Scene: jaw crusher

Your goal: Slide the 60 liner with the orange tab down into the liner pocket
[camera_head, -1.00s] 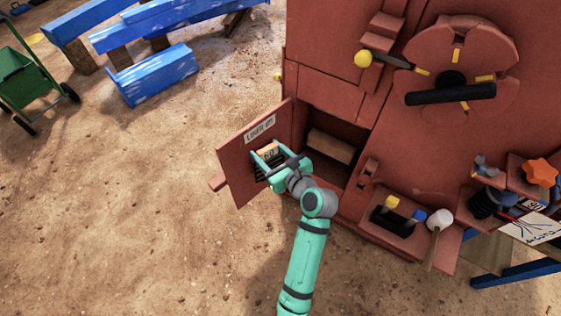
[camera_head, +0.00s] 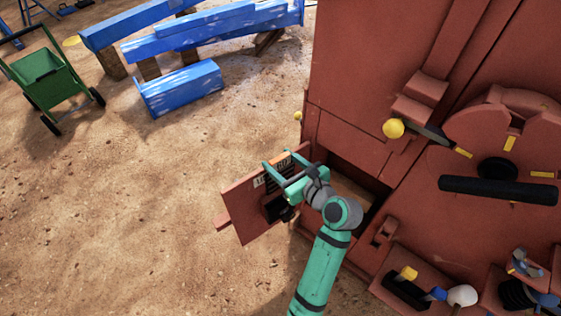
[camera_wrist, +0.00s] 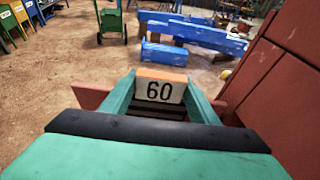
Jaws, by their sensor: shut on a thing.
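The 60 liner shows in the wrist view as a white plate marked 60 (camera_wrist: 159,91) with an orange tab (camera_wrist: 162,75) along its top and dark ribs below. My gripper (camera_wrist: 160,92) is shut on it, one teal finger at each side. In the head view the liner (camera_head: 283,160) is in my gripper (camera_head: 282,168), in front of the upper part of the open red door (camera_head: 238,203). A black holder (camera_head: 276,208) shows on the door below the gripper. I cannot tell which part is the liner pocket.
The red crusher body (camera_head: 370,90) stands at the right, with a dark opening (camera_head: 368,192) partly behind my arm. A yellow-ended lever (camera_head: 394,128) sticks out above. Tools lie on the lower right ledge.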

